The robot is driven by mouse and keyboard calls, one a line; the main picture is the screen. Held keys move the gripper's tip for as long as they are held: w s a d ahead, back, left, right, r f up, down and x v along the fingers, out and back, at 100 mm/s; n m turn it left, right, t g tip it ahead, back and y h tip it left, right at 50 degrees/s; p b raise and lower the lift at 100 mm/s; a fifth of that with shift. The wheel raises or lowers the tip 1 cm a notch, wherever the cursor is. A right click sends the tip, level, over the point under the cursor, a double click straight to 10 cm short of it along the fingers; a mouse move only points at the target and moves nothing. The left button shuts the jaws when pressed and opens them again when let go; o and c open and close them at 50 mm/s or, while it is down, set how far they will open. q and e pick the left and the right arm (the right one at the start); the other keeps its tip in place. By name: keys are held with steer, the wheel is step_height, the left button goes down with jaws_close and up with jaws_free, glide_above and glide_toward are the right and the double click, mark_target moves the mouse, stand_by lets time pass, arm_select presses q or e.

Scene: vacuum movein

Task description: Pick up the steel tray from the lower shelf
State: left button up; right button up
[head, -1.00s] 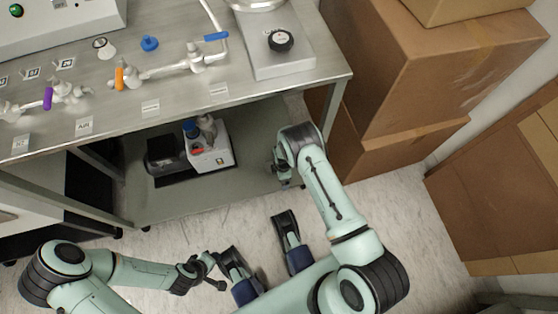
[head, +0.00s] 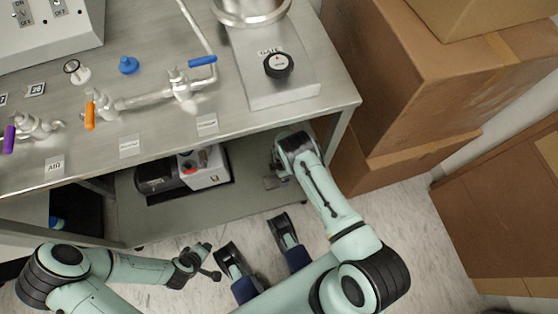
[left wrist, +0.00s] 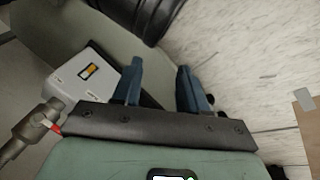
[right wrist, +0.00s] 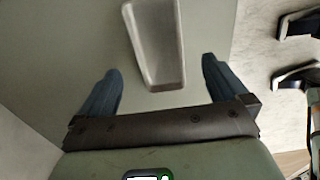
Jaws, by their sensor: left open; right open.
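The steel tray (right wrist: 157,45) is a long, shallow, pale grey dish. In the right wrist view it lies on the green-grey lower shelf (right wrist: 85,35), ahead of my right gripper (right wrist: 162,80). Its near end reaches toward the gap between the open fingers, and no finger touches it. In the head view my right arm reaches in under the table's right end, and the gripper and tray are largely hidden there. My left gripper (left wrist: 158,78) is open and empty. In the head view it is in front of the shelf, above the floor.
A white and black pump (head: 203,170) stands on the lower shelf (head: 230,205), left of my right arm. The steel tabletop (head: 165,125) with valves overhangs the shelf. Cardboard boxes (head: 400,100) stand close on the right.

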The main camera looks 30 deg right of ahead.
steer(key=shift+f, duration=0.75)
steer(key=shift+a+f+b, duration=0.1)
steer(key=shift+f+b, duration=0.2)
steer(key=shift+f, duration=0.1)
steer(key=f, duration=0.1)
steer(key=f+b, duration=0.1)
steer(key=f, duration=0.1)
steer(key=shift+w+a+f+b, duration=0.15)
steer(key=shift+a+f+b, duration=0.05)
steer(key=shift+b, duration=0.1)
steer(key=shift+f, duration=0.45)
arm_select(q)
steer(key=shift+g, duration=0.5)
steer(key=f, duration=0.1)
steer(key=s+f, duration=0.1)
steer(key=f, duration=0.1)
steer(key=s+a+f, duration=0.1)
steer(key=shift+s+a+f, duration=0.1)
steer(key=shift+s+f, duration=0.05)
arm_select(e)
steer(key=c, duration=1.1)
